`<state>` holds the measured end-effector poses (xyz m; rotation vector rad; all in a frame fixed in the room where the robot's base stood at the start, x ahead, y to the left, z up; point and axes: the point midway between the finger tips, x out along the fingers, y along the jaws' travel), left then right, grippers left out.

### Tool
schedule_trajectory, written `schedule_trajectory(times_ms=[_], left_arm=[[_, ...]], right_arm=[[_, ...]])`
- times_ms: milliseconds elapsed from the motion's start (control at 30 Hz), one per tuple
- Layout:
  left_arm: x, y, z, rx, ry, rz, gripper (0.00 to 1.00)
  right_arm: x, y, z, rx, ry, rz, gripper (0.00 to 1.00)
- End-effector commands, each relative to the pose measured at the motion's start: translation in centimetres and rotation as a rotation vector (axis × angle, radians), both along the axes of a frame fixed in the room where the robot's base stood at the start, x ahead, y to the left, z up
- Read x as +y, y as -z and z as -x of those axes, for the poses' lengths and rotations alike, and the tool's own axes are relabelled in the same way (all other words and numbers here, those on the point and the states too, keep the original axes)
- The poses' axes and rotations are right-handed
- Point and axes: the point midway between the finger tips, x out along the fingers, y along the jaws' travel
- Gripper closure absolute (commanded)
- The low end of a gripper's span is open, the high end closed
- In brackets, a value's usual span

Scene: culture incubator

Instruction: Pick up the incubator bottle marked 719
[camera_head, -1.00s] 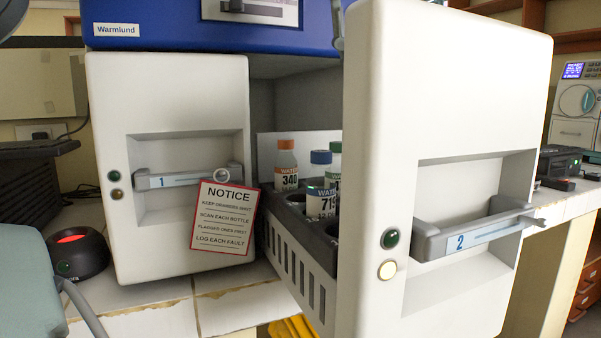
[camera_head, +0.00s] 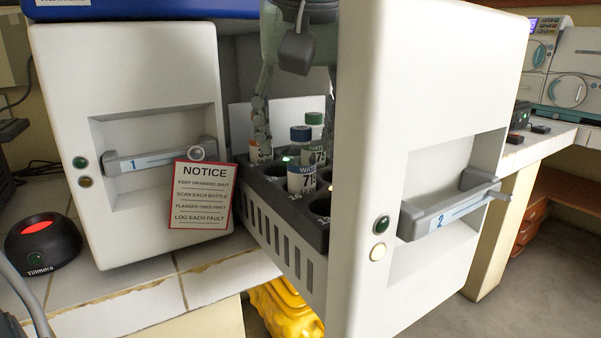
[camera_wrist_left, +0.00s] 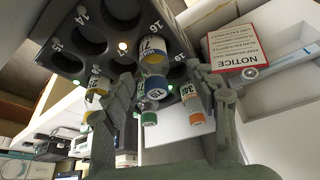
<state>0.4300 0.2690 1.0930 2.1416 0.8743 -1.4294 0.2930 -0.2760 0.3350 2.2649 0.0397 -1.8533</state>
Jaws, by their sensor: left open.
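The blue-capped bottle (camera_head: 301,176) stands upright in the dark rack of the open drawer 2. Its label starts with 71 now; in the earlier head view it reads 719. A green-capped bottle (camera_head: 315,145) stands just behind it, its label also starting with 7. My left gripper (camera_head: 297,125) is open above the rack, fingers pointing down, one on the left and one on the right behind the bottles. It also shows open in the left wrist view (camera_wrist_left: 162,84), with the blue-capped bottle (camera_wrist_left: 153,62) and an orange-capped 340 bottle (camera_wrist_left: 192,103) nearby. My right gripper is not in view.
Drawer 2's tall white front (camera_head: 365,70) stands close to the right of the rack. Closed drawer 1 (camera_head: 140,60), with a hanging notice (camera_head: 202,195), is on the left. The rack (camera_head: 290,215) has empty wells. A black scanner with red light (camera_head: 42,240) sits on the bench.

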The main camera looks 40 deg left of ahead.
Motion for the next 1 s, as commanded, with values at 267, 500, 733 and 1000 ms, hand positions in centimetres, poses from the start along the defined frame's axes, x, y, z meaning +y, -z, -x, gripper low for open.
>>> schedule_trajectory(times_ms=[267, 500, 733, 1000], left_arm=[[0.2, 3.7, -1.2, 0.004, 0.001, 0.002, 0.42], [0.6, 4.8, -1.6, 0.000, 0.000, 0.001, 0.42], [0.5, 4.7, -1.6, 0.000, 0.000, 0.001, 0.56], [0.6, 4.7, -1.6, 0.000, 0.000, 0.001, 0.89]], right_arm=[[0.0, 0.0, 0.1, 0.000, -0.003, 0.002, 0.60], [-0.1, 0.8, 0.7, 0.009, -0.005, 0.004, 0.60], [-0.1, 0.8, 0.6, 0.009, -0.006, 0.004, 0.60], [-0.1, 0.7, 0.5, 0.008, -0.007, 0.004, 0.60]])
